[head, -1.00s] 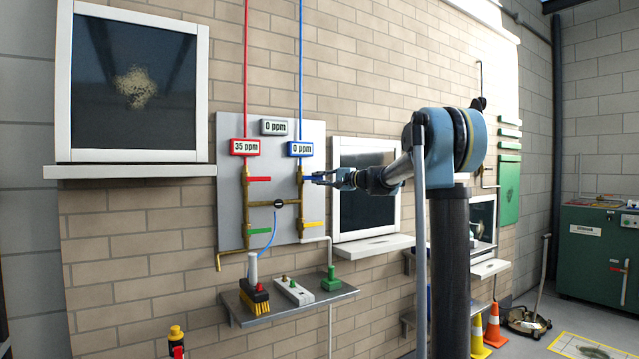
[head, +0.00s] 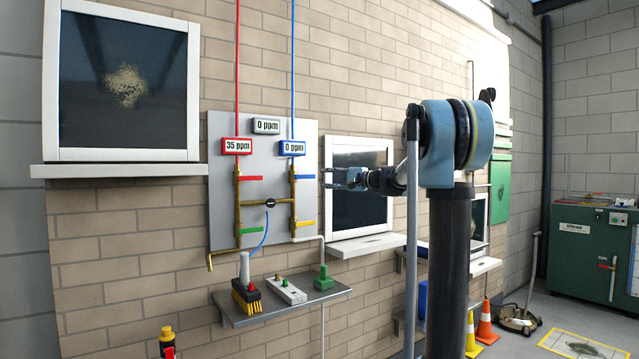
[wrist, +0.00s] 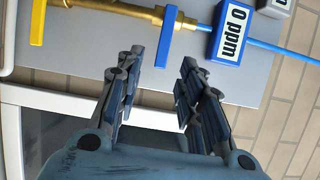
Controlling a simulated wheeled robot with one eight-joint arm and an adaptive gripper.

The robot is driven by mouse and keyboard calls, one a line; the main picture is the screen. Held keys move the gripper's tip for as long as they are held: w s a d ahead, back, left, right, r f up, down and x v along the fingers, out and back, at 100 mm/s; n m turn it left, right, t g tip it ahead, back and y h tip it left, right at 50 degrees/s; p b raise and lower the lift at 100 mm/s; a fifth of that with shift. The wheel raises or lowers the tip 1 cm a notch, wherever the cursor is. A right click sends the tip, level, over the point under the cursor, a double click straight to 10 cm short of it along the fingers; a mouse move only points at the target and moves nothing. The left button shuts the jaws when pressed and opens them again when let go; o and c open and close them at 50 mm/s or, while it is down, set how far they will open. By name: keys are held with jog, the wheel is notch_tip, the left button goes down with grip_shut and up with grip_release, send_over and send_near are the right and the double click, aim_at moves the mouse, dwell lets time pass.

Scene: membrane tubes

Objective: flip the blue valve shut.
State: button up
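The blue valve handle (head: 305,176) sits on the right-hand brass pipe, below the blue "0 ppm" display (head: 291,148). It lies level, crosswise to the upright pipe. In the wrist view the blue handle (wrist: 165,37) also stands square to the pipe, beyond my fingertips. My gripper (head: 325,178) is to the right of the handle and apart from it. In the wrist view my gripper (wrist: 160,72) is open, with nothing between its fingers. The handle's tip lies near the gap between the fingers.
The grey panel also bears red (head: 252,178), green (head: 251,230) and yellow (head: 305,223) handles, all level. A red display (head: 237,146) reads 35 ppm. A window (head: 358,185) lies behind my gripper. A shelf (head: 262,312) with a brush and small devices is below the panel.

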jog(key=shift+v, duration=2.05)
jog(key=s+d+f+n+g+h, duration=0.1)
jog(key=s+f+n+g+h, duration=0.5)
jog(key=s+f, duration=1.8)
jog(key=s+d+f+h, duration=0.4)
jog(key=s+d+f, duration=0.3)
jog(key=s+f, duration=0.3)
jog(key=s+d+f+g+h, duration=0.1)
jog(key=s+d+f+h, duration=0.4)
jog(key=s+d+f, duration=0.3)
jog(key=s+f, duration=0.3)
jog(key=s, duration=0.3)
jog(key=shift+d+n, duration=0.25)
jog(key=shift+n, duration=0.05)
jog(key=shift+f, duration=0.1)
